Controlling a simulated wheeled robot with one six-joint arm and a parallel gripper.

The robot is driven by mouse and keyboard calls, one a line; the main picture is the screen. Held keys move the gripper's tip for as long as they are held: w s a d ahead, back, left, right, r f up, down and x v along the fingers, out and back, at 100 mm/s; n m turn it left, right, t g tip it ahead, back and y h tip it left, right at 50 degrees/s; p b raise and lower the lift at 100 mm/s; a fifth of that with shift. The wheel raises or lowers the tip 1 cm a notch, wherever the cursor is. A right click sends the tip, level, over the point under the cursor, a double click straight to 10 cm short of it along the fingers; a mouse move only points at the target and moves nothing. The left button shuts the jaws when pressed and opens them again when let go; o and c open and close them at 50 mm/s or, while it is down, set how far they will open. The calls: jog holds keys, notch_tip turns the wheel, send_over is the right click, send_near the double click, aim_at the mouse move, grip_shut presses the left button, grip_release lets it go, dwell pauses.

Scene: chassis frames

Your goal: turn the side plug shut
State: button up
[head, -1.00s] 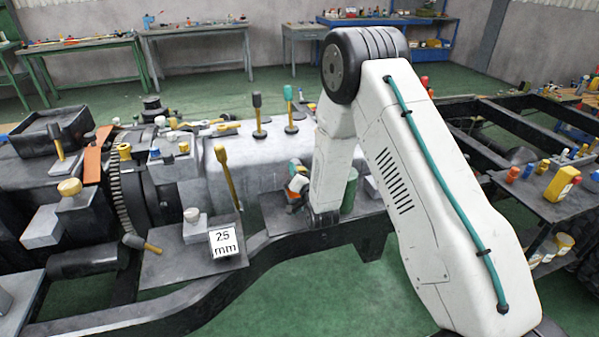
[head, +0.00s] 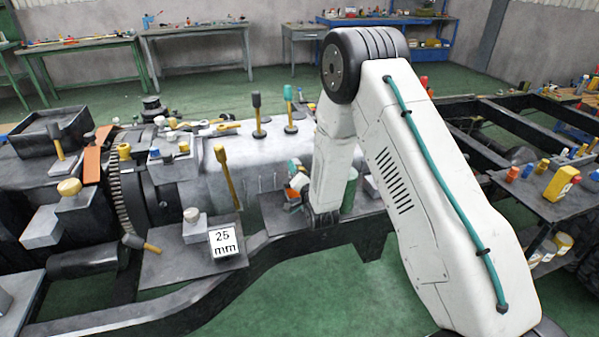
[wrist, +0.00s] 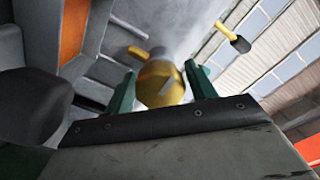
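The side plug (wrist: 160,86) is a yellow, brass-coloured knob with a pale mark on its face, in the middle of the wrist view. In the head view I cannot make out the plug. My forearm hangs down in front of the grey housing (head: 268,178), and it largely hides the gripper and the plug there.
A plate with a "25 mm" sign (head: 224,243) and a yellow-handled lever (head: 226,178) stand left of my arm. The dark chassis rail (head: 300,243) runs below. A shelf at the right holds a yellow container (head: 562,184). Green floor is clear in front.

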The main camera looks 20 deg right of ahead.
jog(key=shift+o, duration=0.2)
jog(key=s, duration=0.7)
jog(key=shift+s, duration=0.4)
